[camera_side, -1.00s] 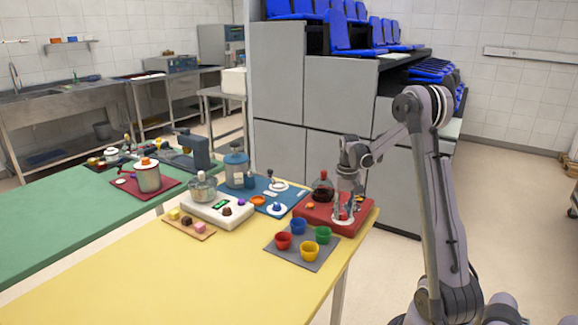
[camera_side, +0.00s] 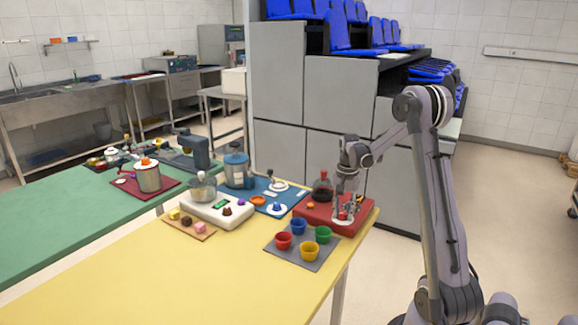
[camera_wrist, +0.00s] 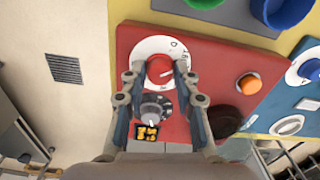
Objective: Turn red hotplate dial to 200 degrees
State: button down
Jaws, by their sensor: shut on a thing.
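The red hotplate (camera_side: 312,213) sits on the far right corner of the yellow table, and its red top also shows in the wrist view (camera_wrist: 212,62). Its red dial (camera_wrist: 160,70) stands on a white ring with dark marks; the exact setting is too small to read. My gripper (camera_wrist: 157,74) comes down over the dial, one finger on each side, shut on it. In the side view my gripper (camera_side: 345,213) hides most of the dial. A small display (camera_wrist: 147,133) with orange digits sits near a dark grey knob (camera_wrist: 155,108); the digits are not legible.
A flask of dark liquid (camera_side: 322,191) stands on the hotplate, close to my gripper. An orange button (camera_wrist: 248,84) is right of the dial. A grey mat (camera_side: 303,258) with coloured cups lies in front. The blue device (camera_side: 272,197) is to the left.

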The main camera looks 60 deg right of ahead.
aim_at(343, 213)
jog(key=m, duration=1.4)
jog(key=shift+f, duration=0.1)
dwell(0.3)
jog(key=c, duration=1)
grip_release()
notch_tip(343, 213, up, 12)
jog(key=shift+r, duration=0.1)
